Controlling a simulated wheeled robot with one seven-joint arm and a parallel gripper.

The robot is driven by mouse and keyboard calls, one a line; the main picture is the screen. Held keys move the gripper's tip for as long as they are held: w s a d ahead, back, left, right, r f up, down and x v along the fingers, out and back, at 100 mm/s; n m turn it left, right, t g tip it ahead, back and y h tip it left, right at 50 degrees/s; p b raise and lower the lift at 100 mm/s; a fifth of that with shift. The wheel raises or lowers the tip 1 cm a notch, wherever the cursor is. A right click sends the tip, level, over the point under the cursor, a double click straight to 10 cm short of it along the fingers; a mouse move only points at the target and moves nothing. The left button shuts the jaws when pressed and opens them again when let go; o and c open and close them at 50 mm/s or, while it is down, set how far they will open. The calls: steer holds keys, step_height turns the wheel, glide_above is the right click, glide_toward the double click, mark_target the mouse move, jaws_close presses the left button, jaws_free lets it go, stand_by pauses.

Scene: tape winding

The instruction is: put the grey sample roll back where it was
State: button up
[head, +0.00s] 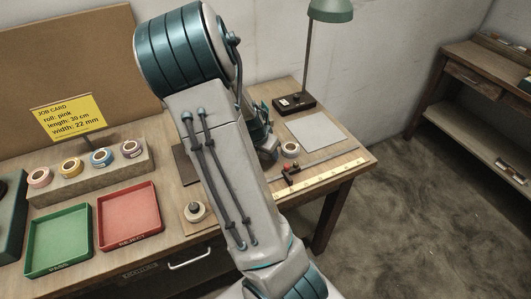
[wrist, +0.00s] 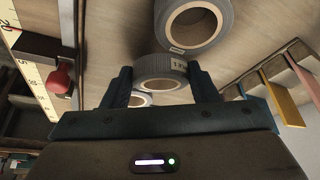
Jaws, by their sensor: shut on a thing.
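My gripper (wrist: 160,88) is shut on a grey roll, the grey sample roll (wrist: 160,66), whose rim shows a small printed label. In the head view my gripper (head: 266,143) is low over the right part of the workbench, partly hidden by my arm, with the grey roll (head: 268,156) at it. A second grey roll (wrist: 160,26) with a pale core is just beyond it in the wrist view, and a roll (head: 290,149) lies on the bench to its right in the head view. I cannot tell whether the held roll touches the bench.
A ruler (head: 335,175) runs along the bench, with a red and black slider (head: 290,171) near it. A grey mat (head: 315,131) and a lamp (head: 294,102) are behind. A rack (head: 70,187) of coloured rolls, green tray (head: 58,240) and red tray (head: 130,218) are left.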

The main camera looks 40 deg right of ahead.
steer(key=shift+a+f, duration=0.15)
steer(key=shift+f, duration=0.45)
steer(key=shift+c, duration=0.2)
steer(key=shift+s, duration=0.1)
steer(key=o, duration=1.3)
steer(key=shift+r, duration=0.1)
